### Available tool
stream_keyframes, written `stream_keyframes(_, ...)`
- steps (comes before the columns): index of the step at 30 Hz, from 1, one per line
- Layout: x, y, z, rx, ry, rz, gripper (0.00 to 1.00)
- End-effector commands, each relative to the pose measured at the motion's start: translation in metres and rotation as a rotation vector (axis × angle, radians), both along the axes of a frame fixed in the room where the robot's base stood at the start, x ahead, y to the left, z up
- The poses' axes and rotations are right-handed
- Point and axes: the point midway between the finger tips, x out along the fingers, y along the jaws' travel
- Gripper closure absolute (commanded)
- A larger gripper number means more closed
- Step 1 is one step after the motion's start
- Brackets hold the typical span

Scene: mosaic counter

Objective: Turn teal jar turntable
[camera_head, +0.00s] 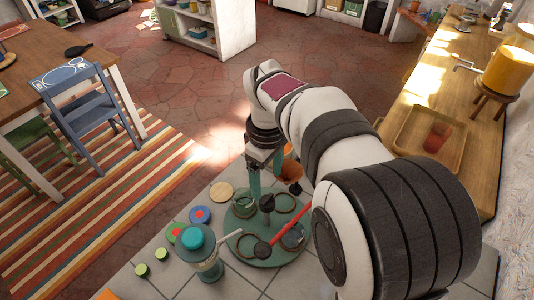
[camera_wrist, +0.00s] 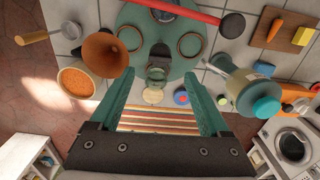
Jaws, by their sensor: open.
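The turntable is a round green disc (camera_head: 245,217) on the tiled counter, also at the top of the wrist view (camera_wrist: 170,62). It carries several rings and a dark upright knob (camera_head: 267,203) near its edge. The knob (camera_wrist: 155,75) shows between my fingertips in the wrist view, with space on both sides. My gripper (camera_head: 266,185) has teal fingers, spread apart and empty above the turntable's far side; the wrist view shows it too (camera_wrist: 158,80). A glass jar with a teal lid (camera_head: 192,237) stands beside the turntable; its lid also shows in the wrist view (camera_wrist: 266,109).
A red rod (camera_head: 290,222) with a dark end lies across the turntable. An orange funnel (camera_wrist: 103,55) and a bowl of orange grains (camera_wrist: 77,82) are close by. A wooden disc (camera_head: 221,191) and several coloured discs (camera_head: 200,215) lie left of the turntable. My arm covers the right side.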

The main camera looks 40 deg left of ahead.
Motion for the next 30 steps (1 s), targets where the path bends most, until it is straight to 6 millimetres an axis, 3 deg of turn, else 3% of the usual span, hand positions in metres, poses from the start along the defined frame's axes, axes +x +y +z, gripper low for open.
stream_keyframes(6, 0.000, 0.001, 0.060, 0.004, -0.003, 0.000, 0.20)
stream_keyframes(10, 0.000, 0.000, 0.080, 0.001, -0.001, 0.000, 0.20)
stream_keyframes(26, 0.000, -0.002, 0.087, 0.001, 0.001, -0.007, 0.20)
stream_keyframes(28, 0.004, -0.021, 0.091, 0.004, 0.006, -0.092, 0.20)
stream_keyframes(29, 0.007, -0.038, 0.093, 0.008, 0.009, -0.166, 0.20)
stream_keyframes(30, 0.008, -0.069, 0.097, 0.014, 0.020, -0.305, 0.20)
